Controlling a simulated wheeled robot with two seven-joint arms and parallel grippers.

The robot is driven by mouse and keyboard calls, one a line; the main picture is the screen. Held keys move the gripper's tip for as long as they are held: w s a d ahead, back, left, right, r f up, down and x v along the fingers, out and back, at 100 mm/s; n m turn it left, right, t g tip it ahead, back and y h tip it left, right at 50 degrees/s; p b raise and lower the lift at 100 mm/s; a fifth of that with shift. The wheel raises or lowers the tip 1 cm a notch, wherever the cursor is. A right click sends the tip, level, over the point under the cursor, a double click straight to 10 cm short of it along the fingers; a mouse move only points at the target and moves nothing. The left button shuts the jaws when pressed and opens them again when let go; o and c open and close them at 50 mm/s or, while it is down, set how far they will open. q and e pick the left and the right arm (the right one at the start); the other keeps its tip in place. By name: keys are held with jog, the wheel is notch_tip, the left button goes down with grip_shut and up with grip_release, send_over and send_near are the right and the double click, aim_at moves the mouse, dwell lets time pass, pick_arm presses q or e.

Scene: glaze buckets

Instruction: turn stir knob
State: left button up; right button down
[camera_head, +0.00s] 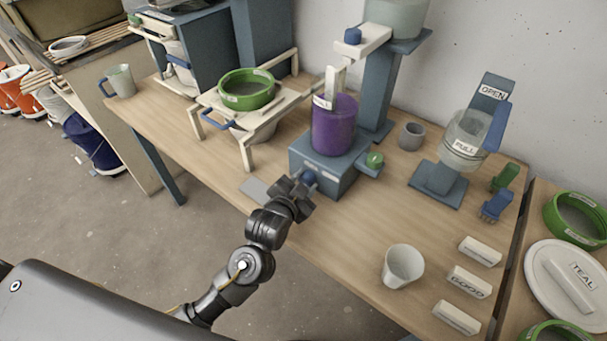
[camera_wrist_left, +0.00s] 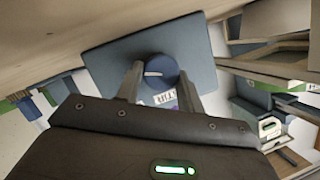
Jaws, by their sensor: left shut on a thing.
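The stir knob (camera_wrist_left: 157,73) is a round dark blue knob with a white mark, on the front face of a blue-grey box (camera_head: 336,172). My left gripper (camera_head: 302,190) is at that front face. In the left wrist view its two fingers (camera_wrist_left: 160,84) stand on either side of the knob, shut on it. In the head view the gripper partly hides the knob (camera_head: 309,178). A purple container (camera_head: 333,126) stands on top of the box. A label below the knob is partly covered by a finger. My right gripper is not in view.
A green knob (camera_head: 374,160) sticks out at the box's right side. A white cup (camera_head: 403,266) and several white blocks (camera_head: 469,281) stand at the right front. A sieve stand with a green ring (camera_head: 246,89) is to the left. Bare tabletop lies in front.

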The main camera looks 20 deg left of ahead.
pick_arm(q)
jog(key=shift+s+d+r+m+p, duration=0.1)
jog(key=shift+r+m+p, duration=0.15)
jog(key=shift+m+p, duration=0.7)
jog(key=m+p, duration=0.1)
jog(key=m+t+y+p, duration=0.1)
jog(key=p, duration=0.1)
jog(key=shift+d+f, duration=0.1)
jog(key=shift+f, duration=0.2)
jog(key=shift+m+t+y+p, duration=0.3)
jog(key=shift+t+p, duration=0.1)
jog(key=shift+p, duration=0.15)
jog(key=shift+f+m, duration=0.1)
jog(key=shift+m, duration=0.15)
jog(key=shift+f, duration=0.1)
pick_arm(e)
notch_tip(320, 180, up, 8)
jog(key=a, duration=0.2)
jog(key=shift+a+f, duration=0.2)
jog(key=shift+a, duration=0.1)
pick_arm(q)
jog(key=o, duration=1)
jog(key=shift+c, duration=0.2)
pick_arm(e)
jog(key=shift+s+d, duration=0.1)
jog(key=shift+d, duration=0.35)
